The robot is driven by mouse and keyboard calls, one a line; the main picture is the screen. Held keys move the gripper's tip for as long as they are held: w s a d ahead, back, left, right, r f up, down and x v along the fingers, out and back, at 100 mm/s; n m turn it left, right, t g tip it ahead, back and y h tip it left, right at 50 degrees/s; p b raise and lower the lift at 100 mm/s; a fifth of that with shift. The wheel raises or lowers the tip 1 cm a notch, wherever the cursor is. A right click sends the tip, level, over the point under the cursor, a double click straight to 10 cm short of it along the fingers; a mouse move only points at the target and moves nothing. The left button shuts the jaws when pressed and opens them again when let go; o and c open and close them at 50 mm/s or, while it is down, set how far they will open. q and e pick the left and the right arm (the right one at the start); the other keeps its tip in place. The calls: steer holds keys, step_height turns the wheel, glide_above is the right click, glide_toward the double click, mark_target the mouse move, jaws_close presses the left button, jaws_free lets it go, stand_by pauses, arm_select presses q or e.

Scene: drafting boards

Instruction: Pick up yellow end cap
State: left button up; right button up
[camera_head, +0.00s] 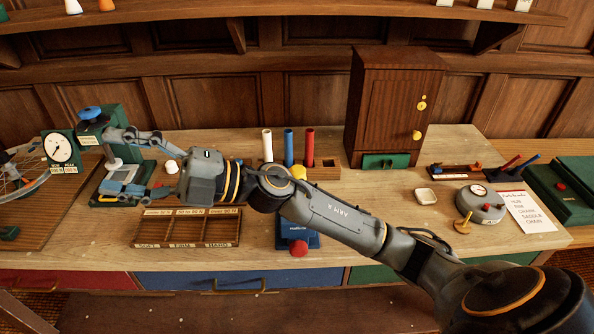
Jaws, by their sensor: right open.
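A yellow piece (298,172), which looks like the yellow end cap, shows just above my right arm near the tube rack. The arm seems to hide part of it, and I cannot tell its full shape. My right gripper (112,161) is at the left side of the table, its two fingers spread wide and nothing between them that I can make out. It is well to the left of the yellow piece, in front of a green press (127,125) with a blue knob. A white cap (171,167) lies near the gripper. My left gripper is out of view.
White, blue and red tubes (309,147) stand upright in a rack. A wooden tray (168,232) with labelled compartments lies below the gripper. A blue device with a red knob (298,249) sits under my arm. A wooden cabinet (392,105) stands behind; a gauge (480,203) is right.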

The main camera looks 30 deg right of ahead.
step_height(320, 180, down, 3)
steer(key=s+a+n+g+h, duration=0.1)
steer(key=s+n+g+h, duration=0.2)
steer(key=n+g, duration=0.4)
steer(key=m+h, duration=0.3)
steer(key=h, duration=1.5)
glide_toward(298, 168)
steer(key=shift+t, duration=0.4)
steer(key=f, duration=0.2)
steer(key=f+p, duration=0.1)
steer(key=f, duration=0.2)
steer(key=shift+s+d, duration=0.15)
steer(key=shift+s, duration=0.05)
steer(key=f+p, duration=0.1)
steer(key=f, duration=0.1)
steer(key=w+f+p, duration=0.1)
steer(key=f+p, duration=0.1)
steer(key=shift+w+f, duration=0.2)
steer(key=shift+f, duration=0.45)
steer(key=c, duration=1.3)
